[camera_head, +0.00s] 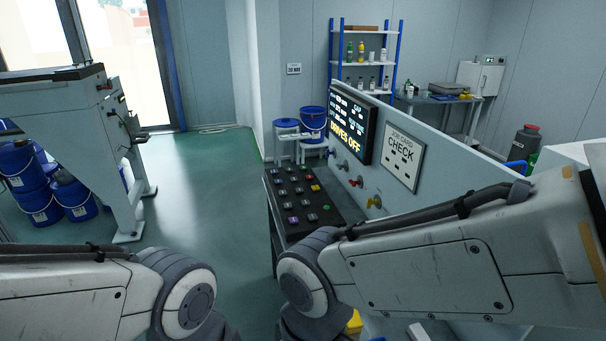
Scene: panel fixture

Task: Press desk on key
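A black sloping desk panel (345,203) with several small keys stands in front of me, partly behind my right arm. Most keys look grey or purple. One key at the front right is green (326,208), and a yellow key (315,187) sits farther back. The key labels are too small to read. Above the desk, a dark display (352,124) shows "DRIVES OFF" in yellow. My two arms come in low from the left and right, and neither gripper is in view.
A job card sign (402,156) reading "CHECK" hangs on the low panel wall. Coloured knobs (374,201) stick out below it. Blue drums (72,196) and a white frame stand at left. The green floor (205,185) between is clear.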

